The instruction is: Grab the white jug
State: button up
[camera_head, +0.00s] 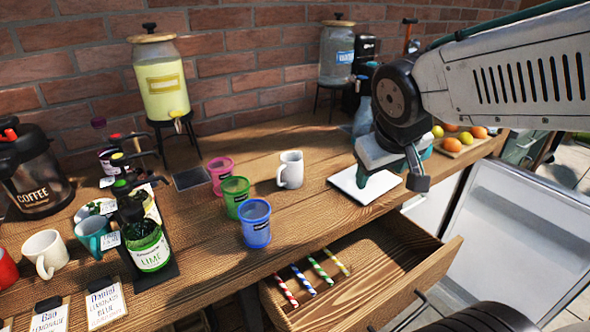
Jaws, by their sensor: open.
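A white jug (290,170) stands upright on the wooden table, right of the coloured cups, with its handle on the left. My gripper (391,172) is to the right of the jug, apart from it, pointing down above a white square pad (348,187). The gripper is open and I see nothing between its fingers. A cream mug (45,253) stands at the far left of the table.
Pink (221,176), green (235,197) and blue (256,223) cups stand left of the jug. An open drawer (375,285) with several striped straws juts out in front. Bottles, a coffee dispenser (35,170) and a lemonade dispenser (161,80) crowd the left. Fruit (454,144) lies at right.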

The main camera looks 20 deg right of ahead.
aim_at(301, 165)
jog(key=w+d+n+t, duration=0.1)
jog(key=w+d+t, duration=0.3)
jog(key=w, duration=0.7)
jog(key=w+a+f+n+t+y, duration=0.1)
jog(key=w+f+n+y, duration=0.1)
jog(key=w, duration=0.1)
jog(key=w+f+n+t+y, duration=0.1)
jog(key=w+f+n+y, duration=0.1)
jog(key=w, duration=0.2)
jog(key=w+a+f+n+y, duration=0.1)
jog(key=w+f+n+y, duration=0.1)
jog(key=w, duration=0.1)
jog(key=shift+w+a+f+t+y, duration=0.2)
jog(key=shift+a+t+y, duration=0.1)
jog(key=shift+a+t, duration=0.1)
jog(key=a+f+y, duration=0.1)
jog(key=s+a+f+n+y, duration=0.1)
jog(key=y, duration=0.1)
jog(key=a+f+g+y, duration=0.1)
jog(key=shift+s+a+n+y, duration=0.15)
jog(key=shift+a+n+y, duration=0.15)
jog(key=shift+n, duration=0.1)
jog(key=shift+s+a+f+g+y, duration=0.2)
jog(key=shift+g+y, duration=0.1)
jog(key=shift+y, duration=0.1)
jog(key=shift+a, duration=0.3)
jog(key=x, duration=0.7)
jog(key=shift+w+a+r, duration=0.15)
jog(key=shift+w+a, duration=0.05)
jog(key=shift+a, duration=0.05)
